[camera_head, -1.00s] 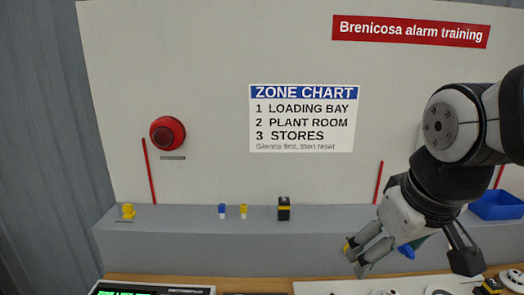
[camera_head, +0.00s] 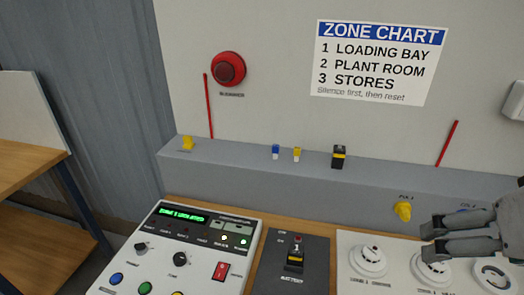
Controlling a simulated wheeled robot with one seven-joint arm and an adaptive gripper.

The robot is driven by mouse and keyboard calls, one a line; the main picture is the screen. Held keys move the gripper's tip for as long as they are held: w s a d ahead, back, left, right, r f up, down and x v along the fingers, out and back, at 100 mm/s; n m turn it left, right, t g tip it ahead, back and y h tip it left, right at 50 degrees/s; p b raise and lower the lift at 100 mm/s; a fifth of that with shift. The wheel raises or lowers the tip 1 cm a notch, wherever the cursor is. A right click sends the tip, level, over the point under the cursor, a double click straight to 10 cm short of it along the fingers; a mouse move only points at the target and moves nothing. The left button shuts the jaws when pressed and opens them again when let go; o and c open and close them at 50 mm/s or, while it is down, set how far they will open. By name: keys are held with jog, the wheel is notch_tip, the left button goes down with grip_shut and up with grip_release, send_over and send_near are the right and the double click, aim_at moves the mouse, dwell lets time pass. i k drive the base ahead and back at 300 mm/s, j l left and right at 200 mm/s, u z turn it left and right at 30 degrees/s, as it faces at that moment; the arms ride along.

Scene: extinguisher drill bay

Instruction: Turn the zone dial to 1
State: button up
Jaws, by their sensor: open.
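A white control panel (camera_head: 157,223) lies on the bench at the lower left, with a green lit display (camera_head: 184,215). It carries two black knobs: a left knob (camera_head: 140,247) and a right knob (camera_head: 180,259). The small labels are too blurred to tell surely which is the zone dial or where either pointer stands. My gripper (camera_head: 436,240) is open at the right edge, above the white detector board. It is well to the right of the panel and touches neither knob.
A dark battery box (camera_head: 293,275) and a white board with round detectors (camera_head: 369,262) lie right of the panel. A yellow knob (camera_head: 403,211) sticks out behind. A grey ledge (camera_head: 230,163) carries small items. A red switch (camera_head: 221,271) and coloured buttons share the panel.

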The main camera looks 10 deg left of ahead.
aim_at(179, 259)
jog(key=k+j+u, duration=0.2)
jog(key=u, duration=0.15)
jog(key=k+j+u, duration=0.15)
jog(key=u, duration=0.15)
jog(key=k+j+u, duration=0.15)
jog(key=j+u, duration=0.2)
jog(key=l+u, duration=0.2)
jog(key=l, duration=0.15)
